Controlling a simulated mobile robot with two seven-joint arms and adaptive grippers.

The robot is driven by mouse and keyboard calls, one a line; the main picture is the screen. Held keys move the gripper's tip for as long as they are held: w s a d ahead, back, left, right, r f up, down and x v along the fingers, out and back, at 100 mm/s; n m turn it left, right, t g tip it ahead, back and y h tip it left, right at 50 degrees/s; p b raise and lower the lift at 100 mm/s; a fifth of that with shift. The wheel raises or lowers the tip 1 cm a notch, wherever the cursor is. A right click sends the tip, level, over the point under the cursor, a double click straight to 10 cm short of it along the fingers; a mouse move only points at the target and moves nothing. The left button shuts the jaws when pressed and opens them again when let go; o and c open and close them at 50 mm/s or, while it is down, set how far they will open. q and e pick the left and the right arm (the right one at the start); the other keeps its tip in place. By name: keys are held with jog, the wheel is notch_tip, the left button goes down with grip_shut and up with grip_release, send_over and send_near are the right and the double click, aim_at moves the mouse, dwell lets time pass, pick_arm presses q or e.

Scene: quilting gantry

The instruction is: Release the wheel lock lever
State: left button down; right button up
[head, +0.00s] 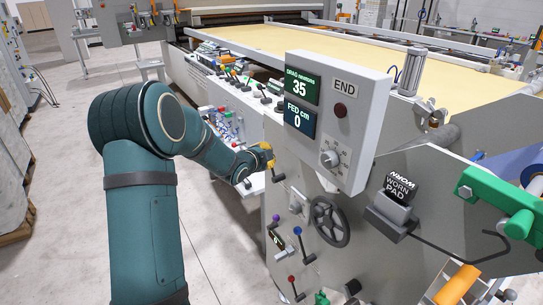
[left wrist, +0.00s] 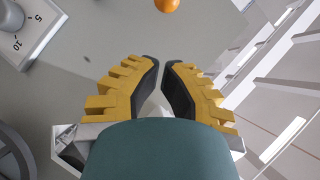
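Several small levers stand on the grey end panel around a dark handwheel (head: 320,222). A blue-knobbed lever (head: 298,232) is at its left, a red-knobbed lever (head: 292,282) is below, and a dark-handled lever (head: 278,178) is above left. No readable label shows which one is the wheel lock lever. My left gripper (head: 267,156) is beside the panel, just above the dark-handled lever. In the left wrist view its yellow fingers (left wrist: 161,64) nearly meet at the tips with nothing between them. An orange ball (left wrist: 166,5) lies beyond the tips. My right gripper is out of view.
A display box (head: 338,115) reading 35 and 0 juts out above the wheel. A worn pad block (head: 397,196), a bent rod (head: 460,253) and a green bracket (head: 498,207) are at the right.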

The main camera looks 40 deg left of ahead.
pick_arm(q)
jog(key=v, duration=0.5)
jog(key=shift+s+a, duration=0.1)
jog(key=shift+s, duration=0.3)
jog(key=shift+r, duration=0.1)
jog(key=s+d+f+n+g+h, duration=0.2)
jog(key=s+d+f+n+g, duration=0.1)
jog(key=d+f, duration=0.7)
jog(key=s+d+f+n+g+h, duration=0.1)
jog(key=s+d+f+n+g, duration=0.2)
jog(key=d+f, duration=0.7)
jog(key=s+d+f+n+g+h, duration=0.1)
jog(key=s+d+f+n+g, duration=0.2)
jog(key=s+d, duration=0.4)
jog(key=s+d+f+n+g+h, duration=0.1)
jog(key=s+d+f+n+g, duration=0.2)
jog(key=s+d+f, duration=0.3)
jog(key=s+d, duration=0.1)
jog(key=s, duration=0.2)
jog(key=shift+s+d+f+g, duration=0.15)
jog(key=shift+s+f+g, duration=0.05)
jog(key=shift+f+g, duration=0.15)
